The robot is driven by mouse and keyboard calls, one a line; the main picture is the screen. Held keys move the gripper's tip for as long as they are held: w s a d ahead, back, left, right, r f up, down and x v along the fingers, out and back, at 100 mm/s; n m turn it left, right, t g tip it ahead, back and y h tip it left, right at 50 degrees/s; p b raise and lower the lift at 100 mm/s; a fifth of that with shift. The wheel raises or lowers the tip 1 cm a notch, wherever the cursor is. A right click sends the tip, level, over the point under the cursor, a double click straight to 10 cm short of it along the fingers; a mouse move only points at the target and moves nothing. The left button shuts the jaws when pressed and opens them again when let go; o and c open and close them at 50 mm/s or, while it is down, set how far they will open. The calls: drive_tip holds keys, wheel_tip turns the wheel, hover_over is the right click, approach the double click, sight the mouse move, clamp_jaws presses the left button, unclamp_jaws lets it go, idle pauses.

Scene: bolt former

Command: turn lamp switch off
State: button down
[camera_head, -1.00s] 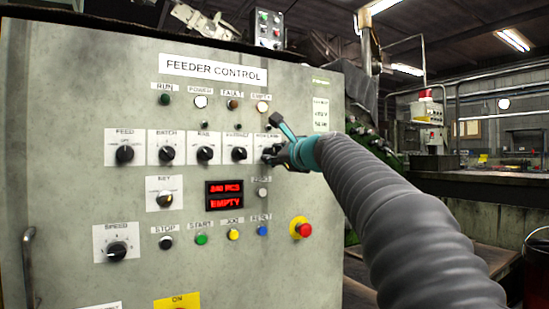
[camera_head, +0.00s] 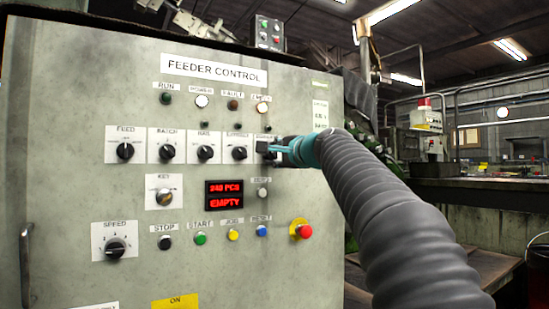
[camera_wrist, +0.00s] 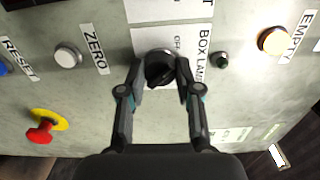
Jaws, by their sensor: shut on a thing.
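The box lamp switch (camera_wrist: 158,72) is a black rotary knob on a white label plate, in the middle of the wrist view. Part of its label reads "BOX LAM" and "OFF". My gripper (camera_wrist: 160,66) has a finger on each side of the knob and is shut on it. In the head view my gripper (camera_head: 272,147) reaches the rightmost plate of the knob row and hides most of that switch.
The grey feeder control panel (camera_head: 90,90) holds several other knobs in the same row. A red emergency button (camera_head: 305,231) on a yellow base sits below right. A white zero button (camera_wrist: 67,55) and a lit amber empty lamp (camera_wrist: 273,41) flank the switch.

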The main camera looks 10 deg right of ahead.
drive_tip(key=shift+n, duration=0.3)
idle(0.4)
drive_tip(key=c, duration=0.8)
unclamp_jaws()
drive_tip(key=v, duration=1.2)
